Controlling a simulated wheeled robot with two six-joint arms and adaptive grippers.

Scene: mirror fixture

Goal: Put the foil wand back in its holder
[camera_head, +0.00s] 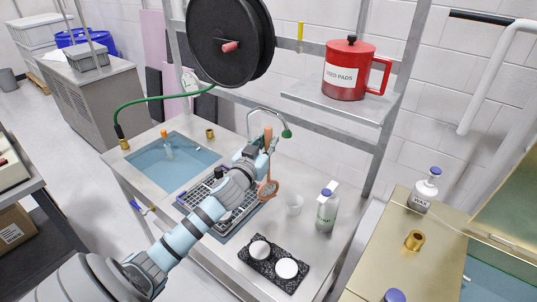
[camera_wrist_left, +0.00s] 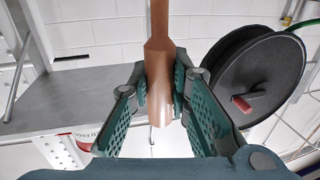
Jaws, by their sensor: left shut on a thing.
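The foil wand (camera_head: 268,188) is copper-coloured, with a rounded handle above and a flat round end below. My left gripper (camera_head: 263,150) is shut on its handle, over the steel counter near the rack. In the left wrist view the brown handle (camera_wrist_left: 158,60) sits between the two green finger pads (camera_wrist_left: 161,85). Part of the wand is hidden by the gripper in the head view. I cannot tell which thing is the wand's holder. My right gripper is not in view.
A wire rack (camera_head: 222,212) stands left of the wand. A curved tap (camera_head: 268,110) and black reel (camera_head: 222,40) are behind.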

